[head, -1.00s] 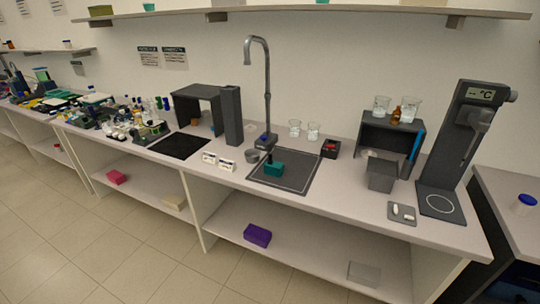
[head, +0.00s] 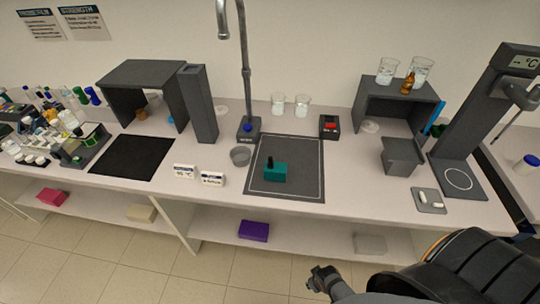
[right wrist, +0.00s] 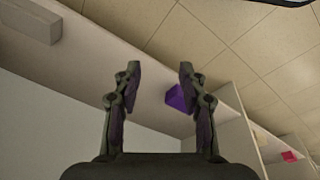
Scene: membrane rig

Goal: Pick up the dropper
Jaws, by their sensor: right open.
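A teal block (head: 276,173) sits on the dark outlined mat (head: 310,185) in the middle of the bench. A small black upright piece (head: 269,158) stands at its left side; it may be the dropper's top, but it is too small to tell. My right gripper (head: 318,280) is in the lower part of the head view, in front of the bench and well apart from the block. The right wrist view shows its two fingers (right wrist: 158,82) spread with nothing between them. My left gripper is not in view.
A grey open box (head: 400,158) is at the right. A purple box (head: 254,231) lies on the lower shelf.

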